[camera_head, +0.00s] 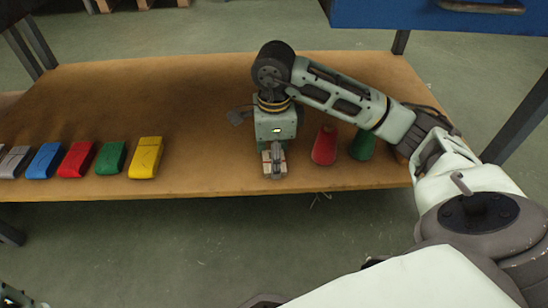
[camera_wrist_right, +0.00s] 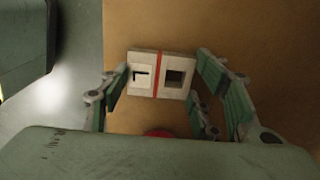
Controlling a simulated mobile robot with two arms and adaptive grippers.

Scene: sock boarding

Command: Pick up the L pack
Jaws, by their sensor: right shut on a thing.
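The L pack (camera_wrist_right: 142,76) is a small pale block with a dark L mark on its left half, a red stripe down the middle and a dark square on its right half. It sits between the fingers of my right gripper (camera_wrist_right: 166,82) in the right wrist view. In the head view my right gripper (camera_head: 273,160) points down at the table's front edge, shut on the pack, which is mostly hidden by the fingers there. My left gripper does not show clearly; only a small greenish part is in the bottom left corner.
A brown table (camera_head: 180,90) carries a row of grey, blue (camera_head: 44,160), red (camera_head: 76,159), green (camera_head: 111,158) and yellow (camera_head: 146,157) blocks on the left. The table's back middle is clear.

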